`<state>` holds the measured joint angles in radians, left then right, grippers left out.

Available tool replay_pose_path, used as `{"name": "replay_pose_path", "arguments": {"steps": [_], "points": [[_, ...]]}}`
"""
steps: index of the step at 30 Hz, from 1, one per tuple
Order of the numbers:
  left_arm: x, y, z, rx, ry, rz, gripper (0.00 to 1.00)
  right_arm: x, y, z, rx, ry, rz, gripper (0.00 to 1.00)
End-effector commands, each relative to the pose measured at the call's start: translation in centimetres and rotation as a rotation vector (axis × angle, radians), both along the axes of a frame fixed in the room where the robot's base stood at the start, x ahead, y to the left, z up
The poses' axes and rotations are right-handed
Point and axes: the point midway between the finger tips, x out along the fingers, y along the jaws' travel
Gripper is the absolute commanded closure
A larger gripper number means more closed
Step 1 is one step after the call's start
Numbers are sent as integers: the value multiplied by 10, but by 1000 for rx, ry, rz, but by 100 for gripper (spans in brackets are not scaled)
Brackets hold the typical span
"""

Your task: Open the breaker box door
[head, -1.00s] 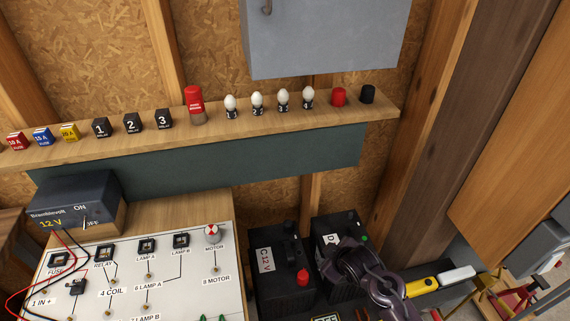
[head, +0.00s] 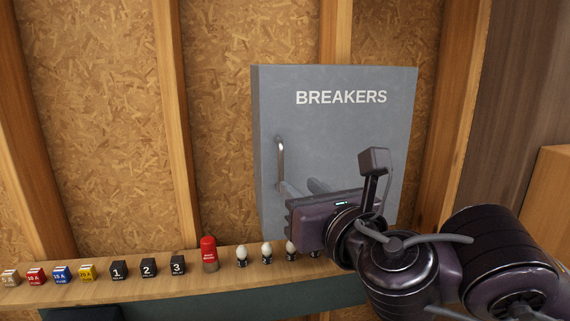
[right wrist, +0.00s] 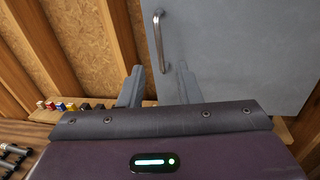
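The grey breaker box (head: 335,130), marked BREAKERS, hangs on the wall with its door shut. Its upright metal handle (head: 281,162) is near the door's left edge; it also shows in the right wrist view (right wrist: 159,40). My right gripper (head: 302,187) is in front of the lower part of the door, below and right of the handle in the head view. In the right wrist view its two fingers (right wrist: 158,82) are apart with nothing between them, and the handle's lower end lies just beyond the tips. The left gripper is not in view.
A wooden shelf (head: 110,288) runs below the box. It holds relay blocks (head: 148,267), fuse blocks (head: 62,275), a red-topped cylinder (head: 209,254) and white bulbs (head: 242,256). My right forearm hides the shelf's right end. Wall studs flank the box.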

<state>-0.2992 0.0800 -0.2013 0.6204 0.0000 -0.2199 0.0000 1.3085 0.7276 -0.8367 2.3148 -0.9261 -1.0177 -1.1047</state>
Motion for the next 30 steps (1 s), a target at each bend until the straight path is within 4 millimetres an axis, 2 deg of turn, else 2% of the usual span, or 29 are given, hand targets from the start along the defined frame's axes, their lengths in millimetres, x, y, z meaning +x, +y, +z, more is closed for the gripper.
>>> {"name": "replay_pose_path", "arguments": {"steps": [5, 12, 18, 28, 30], "points": [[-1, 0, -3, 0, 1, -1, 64, 8, 3, 3, -35, -22, -3, 69], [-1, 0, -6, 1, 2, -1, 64, 44, 18, 4, -32, -21, -3, 69], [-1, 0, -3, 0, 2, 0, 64, 64, 27, 5, -30, -21, -1, 69], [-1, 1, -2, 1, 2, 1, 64, 69, 29, 5, -30, -23, -2, 69], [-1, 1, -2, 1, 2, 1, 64, 69, 29, 5, -30, -23, -2, 76]]}}
